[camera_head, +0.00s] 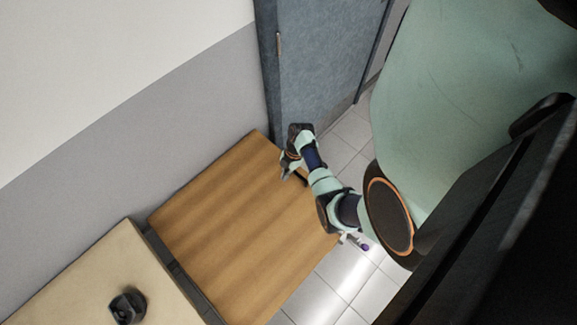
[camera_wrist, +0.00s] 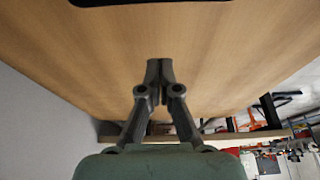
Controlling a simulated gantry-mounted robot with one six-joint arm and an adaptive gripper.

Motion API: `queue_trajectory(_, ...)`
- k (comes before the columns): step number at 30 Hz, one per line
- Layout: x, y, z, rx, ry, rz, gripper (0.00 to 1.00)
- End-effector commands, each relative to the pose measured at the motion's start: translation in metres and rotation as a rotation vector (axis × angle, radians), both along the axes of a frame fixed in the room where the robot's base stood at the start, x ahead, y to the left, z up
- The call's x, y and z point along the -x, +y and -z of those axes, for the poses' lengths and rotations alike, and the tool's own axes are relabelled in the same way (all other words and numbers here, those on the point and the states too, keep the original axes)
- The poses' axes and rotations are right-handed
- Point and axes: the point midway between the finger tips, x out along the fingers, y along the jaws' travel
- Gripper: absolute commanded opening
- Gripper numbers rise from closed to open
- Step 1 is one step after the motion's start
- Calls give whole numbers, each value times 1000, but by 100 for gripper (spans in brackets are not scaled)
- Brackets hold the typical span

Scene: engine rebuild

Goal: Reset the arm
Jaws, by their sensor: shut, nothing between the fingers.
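My gripper (camera_wrist: 160,72) is shut and empty in the wrist view, its two dark grey fingertips together in front of the wooden table top. In the head view my gripper (camera_head: 284,176) is small and sits over the far right part of the brown wooden table (camera_head: 225,225), near the blue door. My green and black arm reaches to it from the right. Whether the fingertips touch the table cannot be told.
A blue door (camera_head: 325,60) stands behind the table, beside a grey and white wall (camera_head: 130,110). A lighter table (camera_head: 80,285) at lower left holds a black object (camera_head: 127,306). Tiled floor (camera_head: 345,265) lies right of the wooden table. Cluttered shelving (camera_wrist: 285,135) shows in the wrist view.

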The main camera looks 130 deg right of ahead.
Motion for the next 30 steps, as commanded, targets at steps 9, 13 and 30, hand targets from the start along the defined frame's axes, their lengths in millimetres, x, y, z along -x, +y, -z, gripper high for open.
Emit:
queue_trajectory(9, 25, -2, -65, 2, 1, 3, 0)
queue_trajectory(13, 28, -2, -71, 0, 0, 2, 0)
queue_trajectory(30, 12, -15, -79, 11, 23, -7, 0)
